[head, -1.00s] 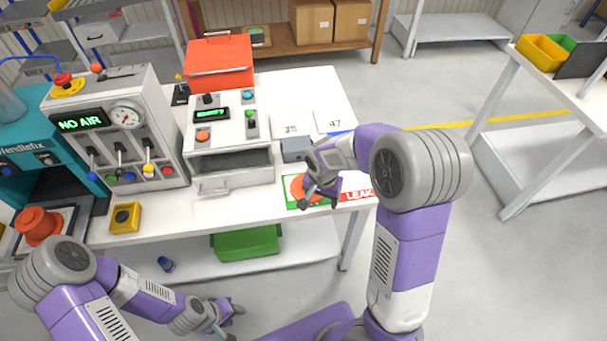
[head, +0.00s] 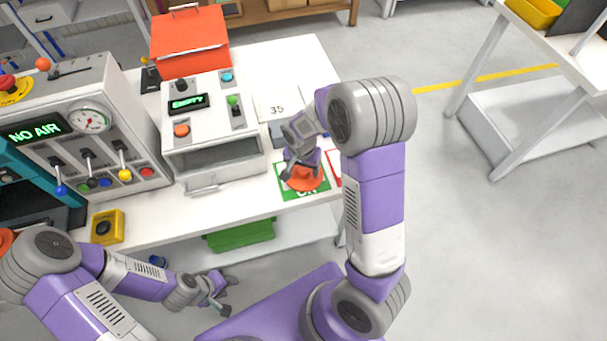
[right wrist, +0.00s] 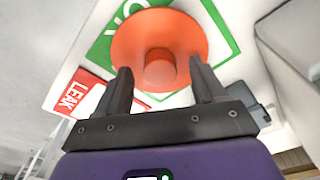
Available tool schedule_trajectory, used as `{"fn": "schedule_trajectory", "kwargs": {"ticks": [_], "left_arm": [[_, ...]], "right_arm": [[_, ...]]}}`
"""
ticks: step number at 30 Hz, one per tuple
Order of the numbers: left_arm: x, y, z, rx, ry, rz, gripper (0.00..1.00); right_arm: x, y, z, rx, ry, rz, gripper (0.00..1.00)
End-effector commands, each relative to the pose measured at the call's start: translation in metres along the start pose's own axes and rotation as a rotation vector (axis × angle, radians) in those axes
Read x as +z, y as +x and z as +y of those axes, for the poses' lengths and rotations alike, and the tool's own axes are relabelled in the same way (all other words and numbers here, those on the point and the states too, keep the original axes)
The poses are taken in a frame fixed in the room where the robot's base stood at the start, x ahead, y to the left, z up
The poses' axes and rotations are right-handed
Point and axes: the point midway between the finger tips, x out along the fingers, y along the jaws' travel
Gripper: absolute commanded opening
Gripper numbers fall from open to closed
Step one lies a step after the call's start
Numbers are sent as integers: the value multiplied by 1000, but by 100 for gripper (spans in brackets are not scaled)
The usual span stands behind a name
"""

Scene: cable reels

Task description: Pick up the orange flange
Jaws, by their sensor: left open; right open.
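The orange flange (head: 308,182) lies on the green-bordered OK card at the front right of the white table. It also shows in the right wrist view (right wrist: 190,32), a round disc with a raised hub in its middle. My right gripper (head: 300,175) is open over the flange. In the right wrist view its fingertips (right wrist: 160,76) point at the hub, one to each side. I cannot tell whether they touch it. My left gripper (head: 226,295) is open and empty, low in front of the table.
A red LEAK card (right wrist: 73,97) lies beside the OK card (head: 284,190). A NO AIR panel (head: 90,140) and a yellow button box (head: 107,227) are further left.

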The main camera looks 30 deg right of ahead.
Motion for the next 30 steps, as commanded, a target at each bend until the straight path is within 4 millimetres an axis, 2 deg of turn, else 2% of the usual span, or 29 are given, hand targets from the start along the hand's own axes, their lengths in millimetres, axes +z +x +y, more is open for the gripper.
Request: {"fn": "schedule_trajectory", "kwargs": {"ticks": [2,8,20,26,30], "left_arm": [[0,2,-1,0,0,0,43],[0,1,0,0,0,0,43],[0,1,0,0,0,0,43],[0,1,0,0,0,0,43],[0,-2,1,0,0,0,43]], "right_arm": [[0,7,0,-1,0,0,69],[0,6,0,-2,0,1,69],[0,6,0,-2,0,1,9],[0,5,0,-2,0,1,8],[-2,-7,-1,-4,0,3,8]]}}
